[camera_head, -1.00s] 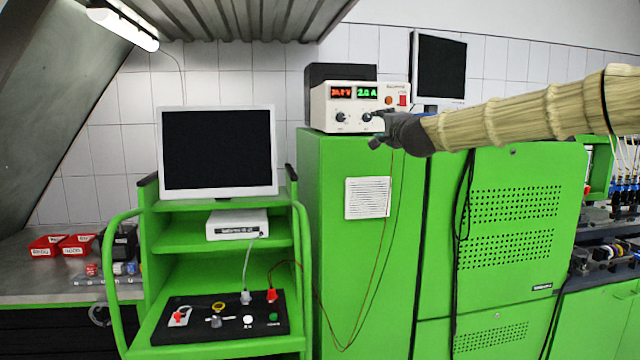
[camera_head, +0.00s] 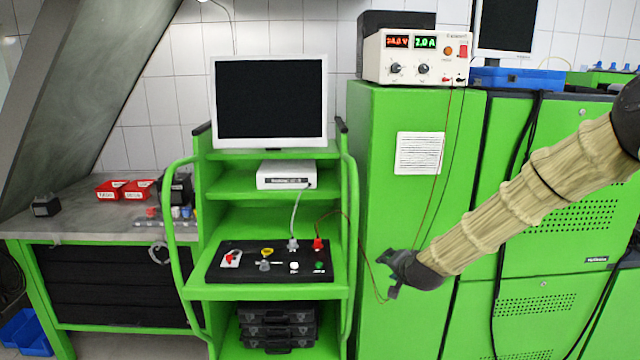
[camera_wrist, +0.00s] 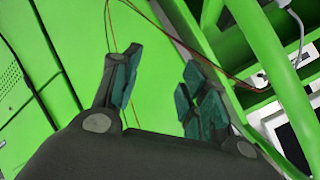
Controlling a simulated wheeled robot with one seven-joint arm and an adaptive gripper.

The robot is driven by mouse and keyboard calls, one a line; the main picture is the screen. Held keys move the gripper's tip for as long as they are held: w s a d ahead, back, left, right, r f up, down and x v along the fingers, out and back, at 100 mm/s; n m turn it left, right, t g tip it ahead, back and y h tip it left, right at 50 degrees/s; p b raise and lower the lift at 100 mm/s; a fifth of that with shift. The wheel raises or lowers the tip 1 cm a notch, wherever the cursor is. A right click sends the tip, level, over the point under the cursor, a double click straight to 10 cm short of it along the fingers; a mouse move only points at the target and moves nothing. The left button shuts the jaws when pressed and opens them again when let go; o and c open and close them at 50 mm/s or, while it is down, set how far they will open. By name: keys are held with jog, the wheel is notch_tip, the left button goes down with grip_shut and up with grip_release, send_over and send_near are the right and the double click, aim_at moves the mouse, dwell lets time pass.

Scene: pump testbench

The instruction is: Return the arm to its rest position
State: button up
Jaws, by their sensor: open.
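My arm, in a tan ribbed sleeve, reaches in from the right in the head view and slants down to the left. My gripper (camera_head: 392,272) is in front of the green cabinet (camera_head: 380,190), below the white power supply (camera_head: 415,57) that stands on top of it. In the wrist view my gripper (camera_wrist: 158,92) has its two dark teal-padded fingers apart, with nothing between them. The green cabinet face shows behind the fingers. Whether the gripper touches the cabinet or the hanging cables cannot be told.
A green cart (camera_head: 230,222) with a monitor (camera_head: 270,100) and a black control panel (camera_head: 275,262) stands left of my gripper. Red and black cables (camera_head: 441,135) hang from the power supply close to my gripper. A workbench (camera_head: 75,208) with red bins is farther left.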

jog(key=s+a+f+n+g, duration=0.1)
jog(key=s+f+n+g, duration=0.45)
jog(key=s+f, duration=2.25)
jog(key=s+d+f+n+g, duration=0.1)
jog(key=s+f+g, duration=0.1)
jog(key=s, duration=0.8)
jog(key=s+d+f+n+g+h, duration=0.1)
jog(key=s+f, duration=0.3)
jog(key=s, duration=0.6)
jog(key=s+d+f+n+g, duration=0.1)
jog(key=s+f+g, duration=0.2)
jog(key=s, duration=0.7)
jog(key=shift+s, duration=0.15)
jog(key=shift+d, duration=0.1)
